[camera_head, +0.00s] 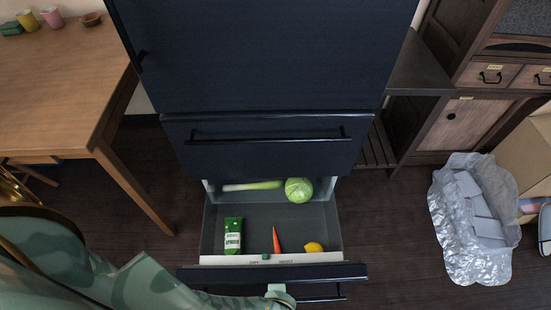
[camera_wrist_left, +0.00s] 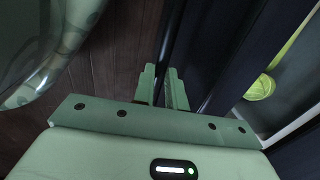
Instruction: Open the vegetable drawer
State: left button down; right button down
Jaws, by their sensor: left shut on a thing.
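The vegetable drawer (camera_head: 270,271) at the bottom of the dark blue fridge (camera_head: 260,60) is pulled out, and its grey inside shows. In it lie a green packet (camera_head: 233,235), a carrot (camera_head: 276,241), a lemon (camera_head: 313,247), a cabbage (camera_head: 298,190) and a leek (camera_head: 252,186). My left gripper (camera_head: 282,292) is at the drawer's front. In the left wrist view its two fingers (camera_wrist_left: 163,82) are shut on the drawer's dark handle bar (camera_wrist_left: 171,50). My right gripper is not in view.
The drawer above, with a bar handle (camera_head: 268,138), is shut. A wooden table (camera_head: 65,75) stands at the left. A wooden cabinet (camera_head: 465,125) and a plastic-lined container (camera_head: 472,215) are at the right. Dark floor (camera_head: 390,240) is free right of the drawer.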

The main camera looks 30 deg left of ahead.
pick_arm(q)
jog(key=shift+s+d, duration=0.45)
jog(key=shift+s, duration=0.25)
jog(key=shift+s+d, duration=0.4)
jog(key=shift+s, duration=0.3)
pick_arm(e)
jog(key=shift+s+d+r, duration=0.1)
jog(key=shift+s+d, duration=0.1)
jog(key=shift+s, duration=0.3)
pick_arm(q)
jog(key=c, duration=1.4)
grip_release()
jog(key=shift+c, duration=0.2)
